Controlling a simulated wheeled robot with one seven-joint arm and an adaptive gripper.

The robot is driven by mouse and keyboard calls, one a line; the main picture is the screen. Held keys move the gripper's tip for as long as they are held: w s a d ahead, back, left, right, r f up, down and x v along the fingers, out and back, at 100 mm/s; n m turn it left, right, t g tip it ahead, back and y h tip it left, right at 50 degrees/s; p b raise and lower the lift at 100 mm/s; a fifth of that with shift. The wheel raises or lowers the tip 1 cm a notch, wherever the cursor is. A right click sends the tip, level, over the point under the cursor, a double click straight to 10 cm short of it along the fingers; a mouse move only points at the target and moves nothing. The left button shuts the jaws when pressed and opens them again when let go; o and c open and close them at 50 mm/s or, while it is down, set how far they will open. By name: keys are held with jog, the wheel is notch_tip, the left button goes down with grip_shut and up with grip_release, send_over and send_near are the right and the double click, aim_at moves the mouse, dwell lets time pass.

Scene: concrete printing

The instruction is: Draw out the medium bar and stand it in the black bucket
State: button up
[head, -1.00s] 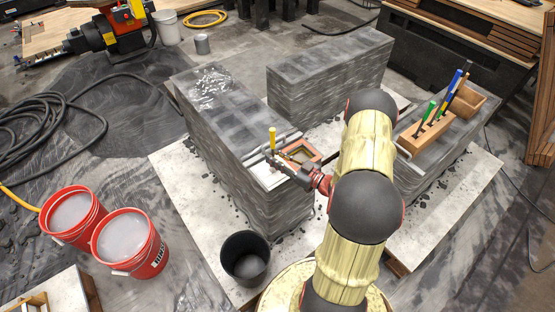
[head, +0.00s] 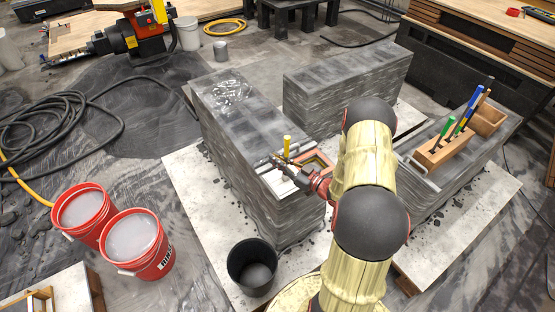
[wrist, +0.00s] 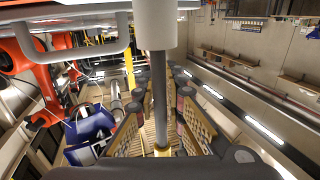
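In the wrist view a grey bar (wrist: 158,95) runs between my fingers, with a yellow end at the bottom and a white cylinder (wrist: 154,24) at the top. Whether the fingers press on it is unclear. The black bucket (head: 233,262) stands on the pale slab, apart from my gripper; no bar shows in it.
A wooden rack (head: 437,155) on the right wall holds upright items with green, blue and other colours. Two red buckets (head: 151,266) of grey stuff stand at left. A second concrete wall (head: 350,85) lies behind. My arm covers the middle right.

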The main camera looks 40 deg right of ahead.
grip_shut()
jog(key=shift+r, duration=0.15)
notch_tip(320, 180, up, 29)
jog(key=p, duration=1.9)
dwell(3.7)
dwell(0.3)
